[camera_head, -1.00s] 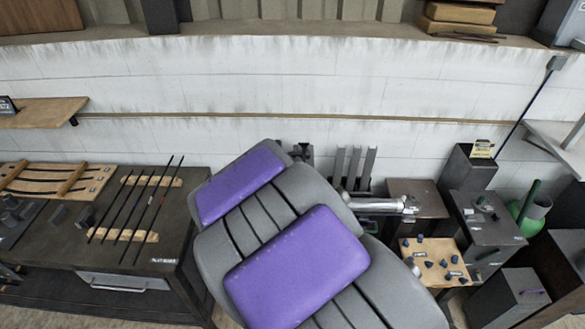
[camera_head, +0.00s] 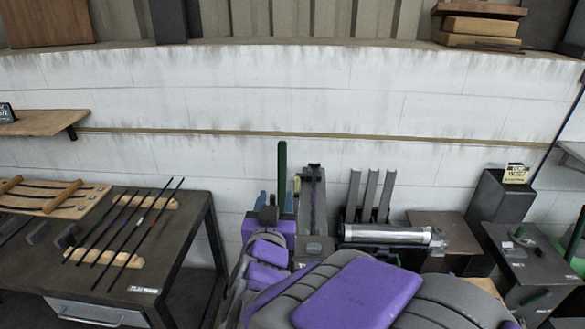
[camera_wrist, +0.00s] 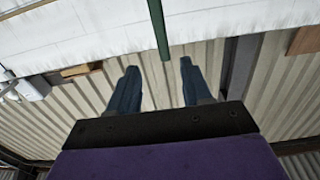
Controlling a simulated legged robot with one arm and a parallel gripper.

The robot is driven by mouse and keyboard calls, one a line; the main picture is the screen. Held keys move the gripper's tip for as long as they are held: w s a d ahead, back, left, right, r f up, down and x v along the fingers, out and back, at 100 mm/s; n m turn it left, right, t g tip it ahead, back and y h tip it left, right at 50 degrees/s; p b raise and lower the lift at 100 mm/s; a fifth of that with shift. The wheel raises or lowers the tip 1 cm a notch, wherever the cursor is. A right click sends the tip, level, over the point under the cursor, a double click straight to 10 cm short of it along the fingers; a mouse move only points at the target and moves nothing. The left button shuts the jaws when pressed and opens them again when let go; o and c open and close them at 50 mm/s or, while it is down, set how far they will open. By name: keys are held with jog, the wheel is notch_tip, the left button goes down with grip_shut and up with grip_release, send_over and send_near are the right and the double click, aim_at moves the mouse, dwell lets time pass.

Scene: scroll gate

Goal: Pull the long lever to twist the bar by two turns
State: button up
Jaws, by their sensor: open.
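A long green lever (camera_head: 282,172) stands upright in the head view, in front of the white wall. My gripper (camera_head: 275,200), with blue fingers and a purple body, is at its lower part. In the wrist view the green lever (camera_wrist: 158,28) comes down from the top, its end lying in the picture between the two fingertips. My gripper (camera_wrist: 159,65) is open there, and I see no contact with the lever. A silver cylindrical bar (camera_head: 385,234) lies horizontally to the right. The lever's base is hidden behind my arm.
A grey upright mechanism (camera_head: 314,200) stands just right of the lever, with several grey posts (camera_head: 370,193) beyond. A dark workbench (camera_head: 185,240) with thin rods is at left. Grey boxes (camera_head: 500,203) stand at right. The white wall (camera_head: 250,90) closes off the back.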

aim_at(281, 168)
jog(key=w+p, duration=1.2)
jog(key=w, duration=0.3)
jog(key=shift+w+d, duration=0.1)
jog(key=shift+w, duration=1)
jog(key=shift+c, duration=0.5)
grip_shut()
